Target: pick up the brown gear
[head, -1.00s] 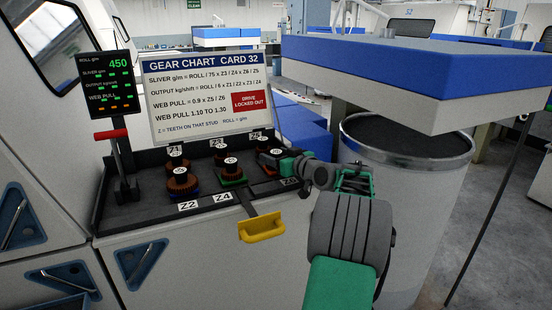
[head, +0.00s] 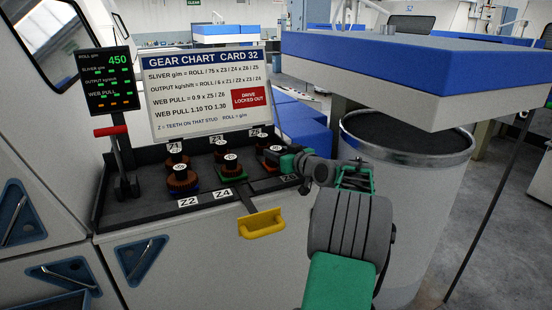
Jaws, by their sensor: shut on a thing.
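Several brown gears sit on studs in the dark tray (head: 130,208) in the head view. One brown gear (head: 270,157) stands at the right end of the tray, with a pale label on top. My gripper (head: 285,160) reaches in from the right and is shut on this gear's right side. The gear looks upright and at about stud height; I cannot tell whether it is clear of its stud. My fingertips are small and partly hidden by the gear.
The gear chart card (head: 208,90) stands behind the tray. A red-handled lever (head: 112,131) and a display (head: 107,80) are at the left. A yellow handle (head: 262,224) juts out in front. A large can (head: 410,155) under a blue-edged slab (head: 420,75) is to the right.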

